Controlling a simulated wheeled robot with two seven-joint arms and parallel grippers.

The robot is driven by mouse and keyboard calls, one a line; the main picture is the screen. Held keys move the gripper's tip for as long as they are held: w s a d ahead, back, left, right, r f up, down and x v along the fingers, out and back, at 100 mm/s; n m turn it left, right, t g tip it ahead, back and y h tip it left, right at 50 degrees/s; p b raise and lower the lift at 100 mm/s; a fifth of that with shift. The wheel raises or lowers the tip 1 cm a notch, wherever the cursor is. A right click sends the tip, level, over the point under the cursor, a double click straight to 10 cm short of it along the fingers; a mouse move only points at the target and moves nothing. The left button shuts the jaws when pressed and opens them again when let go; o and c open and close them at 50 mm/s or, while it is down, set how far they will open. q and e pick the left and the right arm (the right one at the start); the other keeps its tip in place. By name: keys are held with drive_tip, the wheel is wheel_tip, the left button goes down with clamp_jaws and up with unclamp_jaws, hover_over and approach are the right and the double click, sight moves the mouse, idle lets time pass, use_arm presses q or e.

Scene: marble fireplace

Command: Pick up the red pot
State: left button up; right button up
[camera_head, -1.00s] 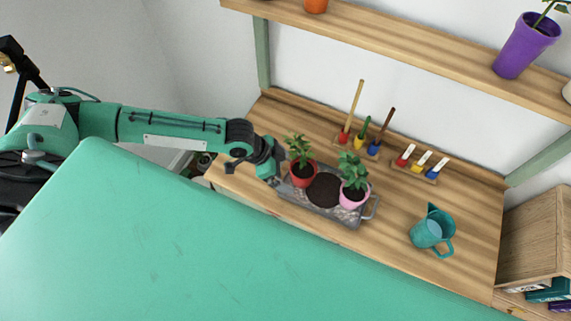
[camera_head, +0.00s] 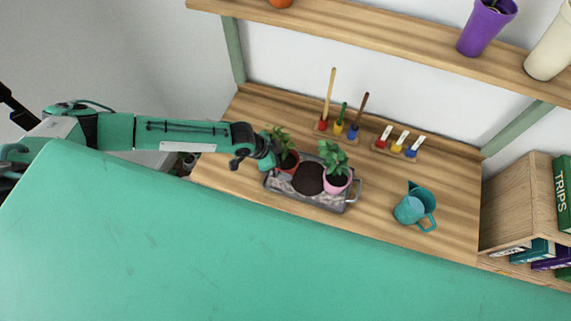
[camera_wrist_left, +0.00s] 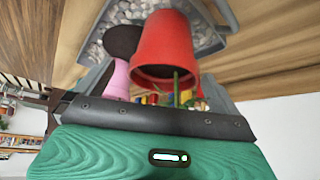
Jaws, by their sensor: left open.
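The red pot (camera_head: 289,164) holds a leafy green plant and stands at the left end of a grey tray (camera_head: 311,199). In the left wrist view the red pot (camera_wrist_left: 165,45) appears upside down, close in front of the hand. My left gripper (camera_head: 268,156) is open at the left side of the red pot and hides part of the pot and plant. I cannot tell whether its fingers touch the pot. My right gripper is not in view.
A pink pot (camera_head: 336,183) stands at the tray's right end, with a dark round soil patch (camera_head: 309,178) between. A teal watering can (camera_head: 412,208) stands to the right on the wooden table (camera_head: 376,209). Small tools in holders stand behind. A shelf (camera_head: 380,38) runs above.

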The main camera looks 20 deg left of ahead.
sight(288, 161)
use_arm(q)
drive_tip(key=shift+w+d+f+p, duration=0.2)
drive_tip(key=shift+w+p, duration=0.1)
drive_tip(key=shift+p, duration=0.05)
drive_tip(key=p+x, duration=0.1)
drive_tip(key=x, duration=0.2)
drive_tip(key=shift+w+a, duration=0.1)
drive_tip(key=shift+a, duration=0.05)
drive_tip(key=shift+w+f, duration=0.1)
drive_tip(key=shift+f, duration=0.35)
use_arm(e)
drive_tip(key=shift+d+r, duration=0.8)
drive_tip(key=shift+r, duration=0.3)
use_arm(q)
drive_tip(key=shift+c, duration=0.4)
drive_tip(key=c, duration=1.1)
drive_tip(key=shift+r, duration=0.1)
drive_tip(key=shift+c, duration=0.6)
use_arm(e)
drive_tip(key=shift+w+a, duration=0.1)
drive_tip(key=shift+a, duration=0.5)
